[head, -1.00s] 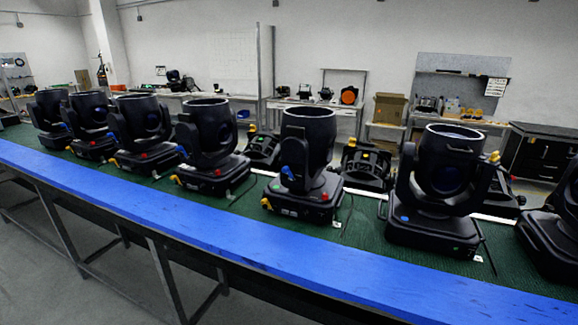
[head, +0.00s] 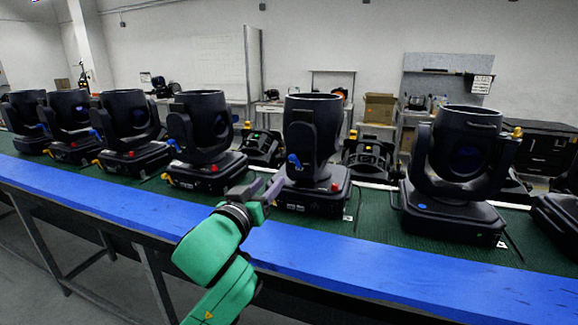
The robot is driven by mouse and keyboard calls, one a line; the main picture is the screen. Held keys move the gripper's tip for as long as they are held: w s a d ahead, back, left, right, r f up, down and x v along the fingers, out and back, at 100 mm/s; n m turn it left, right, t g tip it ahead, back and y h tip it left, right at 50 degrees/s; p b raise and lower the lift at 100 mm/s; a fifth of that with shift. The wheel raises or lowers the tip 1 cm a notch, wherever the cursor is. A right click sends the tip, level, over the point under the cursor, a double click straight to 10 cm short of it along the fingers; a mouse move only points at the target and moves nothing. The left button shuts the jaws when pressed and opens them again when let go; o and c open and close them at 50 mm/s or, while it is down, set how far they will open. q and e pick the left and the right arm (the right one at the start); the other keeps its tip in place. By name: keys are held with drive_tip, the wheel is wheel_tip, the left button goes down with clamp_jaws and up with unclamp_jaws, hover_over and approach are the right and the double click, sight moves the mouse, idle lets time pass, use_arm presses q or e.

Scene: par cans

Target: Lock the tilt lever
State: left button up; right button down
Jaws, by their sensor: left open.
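A black moving-head light (head: 313,130) stands upright on the green belt, right of the picture's middle. A small blue lever (head: 293,160) sits low on the left side of its yoke, and a red knob (head: 335,187) is on its base. My left gripper (head: 270,185) is open, with grey-purple fingers, in front of the lower left of that light's base. It is below the blue lever and apart from it. The gripper hides the base's front left corner. My right gripper is out of view.
Similar lights stand in a row to the left, such as one close by (head: 203,125), and a larger one (head: 462,165) to the right. Smaller black units (head: 368,160) are behind. A blue rail (head: 400,262) runs along the front of the green belt (head: 375,222).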

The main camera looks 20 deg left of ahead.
sight(291, 159)
use_arm(q)
drive_tip(key=w+p, duration=0.1)
drive_tip(key=w, duration=0.3)
drive_tip(key=w+p, duration=0.1)
drive_tip(key=w, duration=0.4)
drive_tip(key=w+d+p, duration=0.1)
drive_tip(key=w, duration=0.3)
drive_tip(key=shift+w+r, duration=0.2)
drive_tip(key=shift+r, duration=0.05)
drive_tip(key=shift+w, duration=0.45)
drive_tip(key=shift+f, duration=0.1)
clamp_jaws()
